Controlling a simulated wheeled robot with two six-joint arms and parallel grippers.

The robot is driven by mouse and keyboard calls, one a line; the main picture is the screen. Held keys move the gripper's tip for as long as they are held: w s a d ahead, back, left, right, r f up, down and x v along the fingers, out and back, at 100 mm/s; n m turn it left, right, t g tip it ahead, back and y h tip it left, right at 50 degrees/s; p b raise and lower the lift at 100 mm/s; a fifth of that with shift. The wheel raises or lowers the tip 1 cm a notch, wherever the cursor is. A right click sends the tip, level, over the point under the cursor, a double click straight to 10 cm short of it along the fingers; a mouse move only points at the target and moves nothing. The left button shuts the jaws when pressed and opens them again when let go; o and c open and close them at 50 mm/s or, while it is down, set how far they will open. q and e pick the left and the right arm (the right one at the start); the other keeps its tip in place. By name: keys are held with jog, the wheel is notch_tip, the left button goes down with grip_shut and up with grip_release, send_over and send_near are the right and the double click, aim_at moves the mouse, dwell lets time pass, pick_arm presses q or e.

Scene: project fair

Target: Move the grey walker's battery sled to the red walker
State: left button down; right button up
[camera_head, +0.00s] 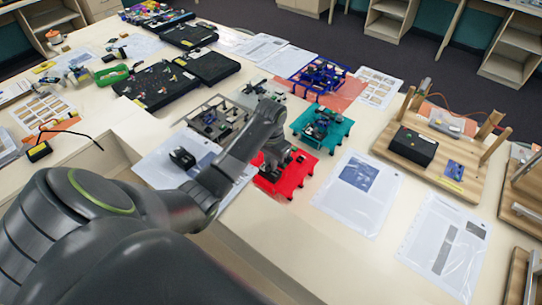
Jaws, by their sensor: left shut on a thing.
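My left arm reaches across the table, and its gripper (275,154) is down at the red walker (293,178), over its left and back part. The gripper is shut on a small dark thing, most likely the battery sled; the arm and fingers hide most of it, and I cannot tell whether it touches the red walker. The grey walker (210,119), an open frame with dark parts, stands behind and left of the arm. My right gripper is not in view.
A teal walker (321,128) stands close behind the red one, and a blue walker (319,75) farther back. A small black part (182,158) lies on a sheet left of my arm. A wooden board with pegs (433,148) is at the right. Printed sheets (358,192) lie flat in front.

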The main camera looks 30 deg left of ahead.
pick_arm(q)
jog(key=shift+d+f, duration=0.1)
jog(key=shift+f, duration=0.2)
jog(key=shift+w+p, duration=0.1)
jog(key=shift+p, duration=0.2)
jog(key=shift+f, duration=0.2)
dwell(0.6)
jog(key=shift+f, duration=0.9)
dwell(1.5)
jog(key=c, duration=1.4)
grip_release()
jog(key=shift+r, duration=0.1)
